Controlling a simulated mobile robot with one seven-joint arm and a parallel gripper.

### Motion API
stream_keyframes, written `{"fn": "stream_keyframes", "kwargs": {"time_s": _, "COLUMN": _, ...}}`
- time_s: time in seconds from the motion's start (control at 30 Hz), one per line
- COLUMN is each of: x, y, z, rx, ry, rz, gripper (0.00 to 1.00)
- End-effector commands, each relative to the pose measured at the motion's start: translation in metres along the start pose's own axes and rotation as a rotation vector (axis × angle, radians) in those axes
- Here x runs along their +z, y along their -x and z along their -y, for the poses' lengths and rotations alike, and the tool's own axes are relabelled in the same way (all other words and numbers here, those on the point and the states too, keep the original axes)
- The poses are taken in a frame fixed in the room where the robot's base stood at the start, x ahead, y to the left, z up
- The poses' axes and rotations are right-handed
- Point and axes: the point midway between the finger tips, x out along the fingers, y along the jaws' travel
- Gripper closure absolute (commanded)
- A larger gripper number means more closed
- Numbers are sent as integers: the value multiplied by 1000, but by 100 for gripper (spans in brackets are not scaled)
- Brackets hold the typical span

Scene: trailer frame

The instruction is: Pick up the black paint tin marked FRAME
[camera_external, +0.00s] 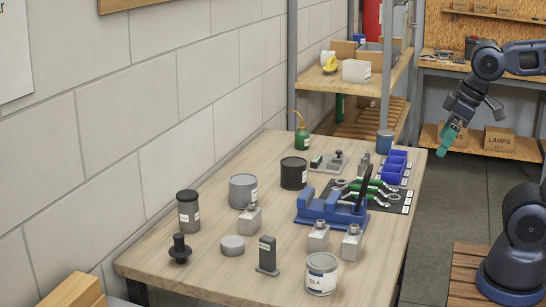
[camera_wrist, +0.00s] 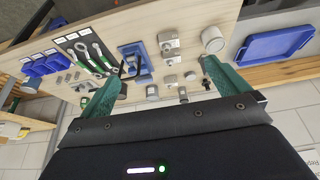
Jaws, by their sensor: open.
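The black paint tin (camera_external: 293,173) stands upright on the wooden workbench (camera_external: 150,263), toward the back, right of a grey tin (camera_external: 243,190). A pale label shows on its right side, too small to read. In the wrist view I cannot clearly make the black tin out; a finger may partly cover it. My gripper (camera_external: 447,138) is off to the right of the bench, raised and well apart from the tin. In the wrist view its two teal fingers (camera_wrist: 163,68) are spread wide with nothing held between them.
A blue vise (camera_external: 325,208), metal blocks and a white tin marked SILK (camera_external: 321,272) stand right and front of the black tin. A green oil can (camera_external: 301,138) is behind it. Spanners on a dark mat (camera_external: 378,206) and blue bins (camera_external: 393,168) line the right edge.

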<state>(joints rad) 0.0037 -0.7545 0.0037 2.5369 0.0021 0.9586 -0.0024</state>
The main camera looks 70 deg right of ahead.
Motion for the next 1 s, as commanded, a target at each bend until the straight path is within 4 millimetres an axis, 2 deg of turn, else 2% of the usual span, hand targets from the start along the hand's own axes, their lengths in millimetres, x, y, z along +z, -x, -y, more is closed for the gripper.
{"fn": "stream_keyframes", "kwargs": {"time_s": 0.13, "x": -7, "y": 0, "z": -2, "rx": 8, "ry": -11, "rz": 3, "gripper": 0}}
{"fn": "stream_keyframes", "kwargs": {"time_s": 0.27, "x": -29, "y": -3, "z": -8, "rx": 31, "ry": -47, "rz": 13, "gripper": 0}}
{"fn": "stream_keyframes", "kwargs": {"time_s": 0.67, "x": -129, "y": -31, "z": -45, "rx": 132, "ry": -204, "rz": 44, "gripper": 0}}
{"fn": "stream_keyframes", "kwargs": {"time_s": 1.0, "x": -208, "y": -78, "z": -89, "rx": 197, "ry": -334, "rz": 62, "gripper": 0}}
